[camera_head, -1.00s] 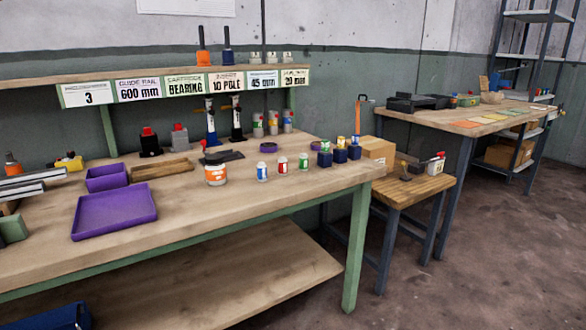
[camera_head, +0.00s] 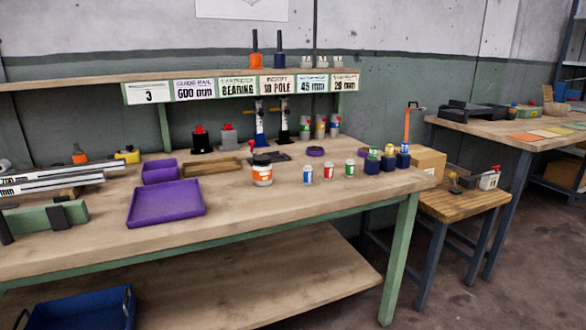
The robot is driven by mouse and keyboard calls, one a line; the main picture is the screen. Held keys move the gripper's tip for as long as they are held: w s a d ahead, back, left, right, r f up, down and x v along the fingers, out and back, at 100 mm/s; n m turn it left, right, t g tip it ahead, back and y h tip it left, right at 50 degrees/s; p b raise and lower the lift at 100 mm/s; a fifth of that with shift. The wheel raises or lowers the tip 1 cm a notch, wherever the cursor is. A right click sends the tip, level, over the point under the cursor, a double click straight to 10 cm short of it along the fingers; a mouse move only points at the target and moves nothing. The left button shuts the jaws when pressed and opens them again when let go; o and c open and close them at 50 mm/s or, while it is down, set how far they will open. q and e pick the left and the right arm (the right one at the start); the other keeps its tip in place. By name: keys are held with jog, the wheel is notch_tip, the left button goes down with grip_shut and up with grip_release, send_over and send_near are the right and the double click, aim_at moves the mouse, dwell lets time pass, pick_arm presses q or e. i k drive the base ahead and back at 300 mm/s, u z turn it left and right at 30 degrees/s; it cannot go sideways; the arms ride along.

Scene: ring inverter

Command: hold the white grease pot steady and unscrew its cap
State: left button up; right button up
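The white grease pot (camera_head: 262,177) stands upright on the wooden workbench (camera_head: 235,222), near its middle. It has an orange label and a dark cap (camera_head: 262,159) sitting on top. Neither of my grippers shows in this view, so nothing of mine is touching the pot.
A purple tray (camera_head: 166,204) and a smaller purple bin (camera_head: 160,171) lie left of the pot. Small blue, red and green containers (camera_head: 329,172) stand to its right, then dark blue blocks (camera_head: 372,165). Bare bench lies in front of the pot. A wooden stool (camera_head: 463,204) stands at right.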

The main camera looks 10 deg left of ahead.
aim_at(262, 175)
jog(key=u, duration=0.25)
jog(key=k, duration=0.35)
jog(key=u, duration=1.3)
jog(key=i, duration=1.2)
jog(key=z, duration=0.8)
